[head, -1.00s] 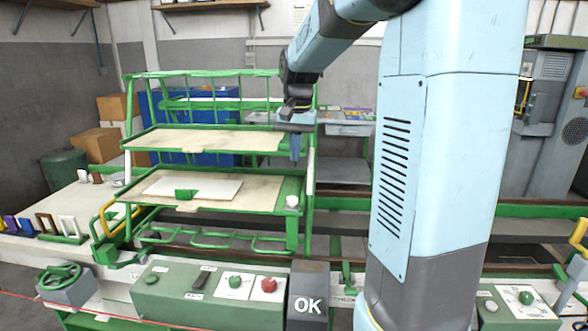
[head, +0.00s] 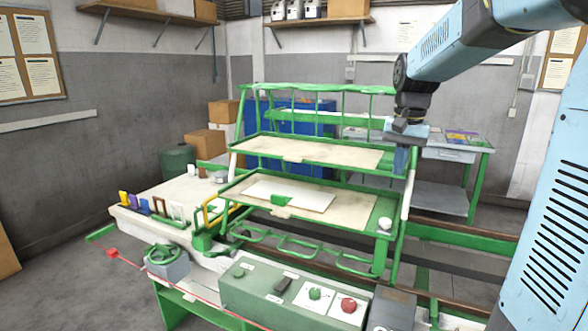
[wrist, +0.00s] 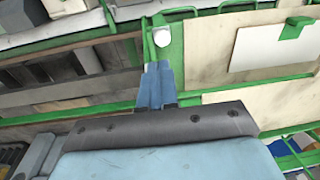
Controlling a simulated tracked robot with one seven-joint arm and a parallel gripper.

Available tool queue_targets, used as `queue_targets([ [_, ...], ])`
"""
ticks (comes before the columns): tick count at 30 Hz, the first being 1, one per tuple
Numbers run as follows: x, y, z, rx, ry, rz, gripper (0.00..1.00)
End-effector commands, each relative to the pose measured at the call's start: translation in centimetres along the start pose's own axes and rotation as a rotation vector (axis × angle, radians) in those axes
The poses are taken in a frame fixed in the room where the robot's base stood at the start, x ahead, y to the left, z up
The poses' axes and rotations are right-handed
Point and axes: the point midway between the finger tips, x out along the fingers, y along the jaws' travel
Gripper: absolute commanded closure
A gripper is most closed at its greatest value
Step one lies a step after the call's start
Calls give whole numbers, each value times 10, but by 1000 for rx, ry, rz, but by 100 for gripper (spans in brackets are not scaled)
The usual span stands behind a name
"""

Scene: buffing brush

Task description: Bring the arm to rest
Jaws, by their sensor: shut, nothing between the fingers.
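My gripper (head: 401,158) hangs from my light blue arm at the right of the head view, in front of the right end of the green rack. Its blue fingers are together and point down, with nothing between them. In the wrist view my gripper (wrist: 158,85) also shows shut, its fingertips below a small white cup (wrist: 163,37) on the rack's green corner. The cup (head: 385,224) stands on the lower shelf's right corner in the head view. Whether the fingers touch the rack cannot be told.
The green rack (head: 310,152) holds two board shelves, the lower with a white sheet (head: 300,194) and a green block (head: 281,200). A green control box (head: 262,289) stands in front. A white bench (head: 172,203) is at the left, a grey table (head: 440,198) behind right.

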Motion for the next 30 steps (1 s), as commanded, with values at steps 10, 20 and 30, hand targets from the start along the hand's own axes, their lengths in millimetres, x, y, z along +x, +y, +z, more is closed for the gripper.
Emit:
queue_targets([
  [10, -17, 16, 88, -171, 139, -55, 100],
  [20, -10, 34, 166, -332, 282, -74, 100],
  [30, 9, 48, 217, -450, 391, -68, 100],
])
